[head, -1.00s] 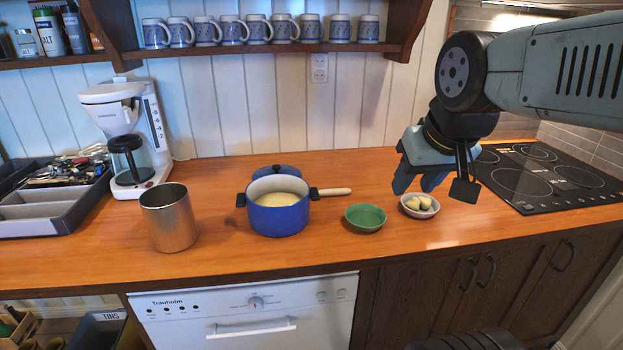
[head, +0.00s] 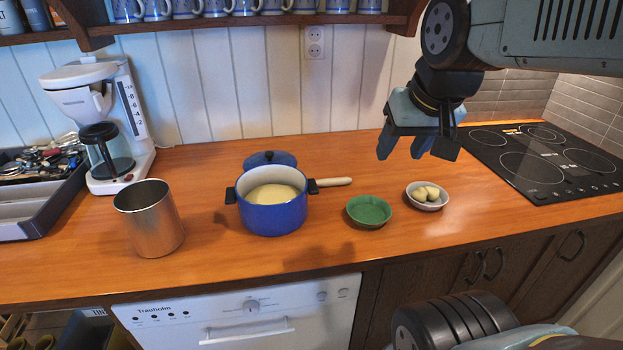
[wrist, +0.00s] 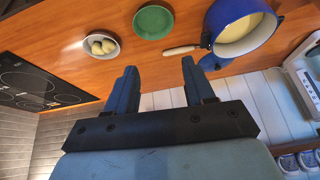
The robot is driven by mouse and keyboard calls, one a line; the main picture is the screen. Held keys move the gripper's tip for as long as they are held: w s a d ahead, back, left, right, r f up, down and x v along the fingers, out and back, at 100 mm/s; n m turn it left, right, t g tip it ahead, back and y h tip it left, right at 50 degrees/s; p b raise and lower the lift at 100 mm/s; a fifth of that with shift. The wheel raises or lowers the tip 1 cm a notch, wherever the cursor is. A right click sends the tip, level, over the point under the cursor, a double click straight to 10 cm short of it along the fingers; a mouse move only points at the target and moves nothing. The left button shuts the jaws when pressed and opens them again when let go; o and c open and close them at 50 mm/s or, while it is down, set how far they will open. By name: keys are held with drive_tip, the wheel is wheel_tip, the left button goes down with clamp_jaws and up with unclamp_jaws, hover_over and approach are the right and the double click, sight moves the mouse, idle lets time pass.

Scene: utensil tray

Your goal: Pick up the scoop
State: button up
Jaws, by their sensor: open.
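A pale handle (head: 334,182) sticks out to the right of the blue pot (head: 275,215), by the pot's black side grip. It also shows in the wrist view (wrist: 181,50). It may be the scoop's handle; I see no scoop bowl, and its other end is hidden at the pot. My gripper (head: 402,152) is open and empty, in the air above the back of the counter, up and to the right of the handle. In the wrist view its two fingers (wrist: 159,65) are spread with nothing between them.
A green bowl (head: 369,212) and a small white bowl with yellowish pieces (head: 427,206) stand right of the pot. A blue lid (head: 270,158) is behind it. A metal canister (head: 150,220), coffee maker (head: 100,186) and utensil tray (head: 60,215) are left; a cooktop (head: 540,175) is right.

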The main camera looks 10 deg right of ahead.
drive_tip(key=w+m+g+y, duration=0.1)
drive_tip(key=w+m+g, duration=0.1)
drive_tip(key=w+m, duration=0.4)
drive_tip(key=m+g+y, duration=0.3)
drive_tip(key=m, duration=0.9)
hover_over(340, 179)
drive_tip(key=d, duration=0.2)
drive_tip(key=f, duration=1.8)
drive_tip(key=shift+w+d+f, duration=0.1)
drive_tip(key=shift+w+f, duration=0.2)
drive_tip(key=shift+w, duration=0.1)
drive_tip(key=shift+s+x, duration=0.2)
drive_tip(key=shift+x, duration=1.1)
drive_tip(key=shift+s+x, duration=0.2)
drive_tip(key=shift+x, duration=1.15)
clamp_jaws()
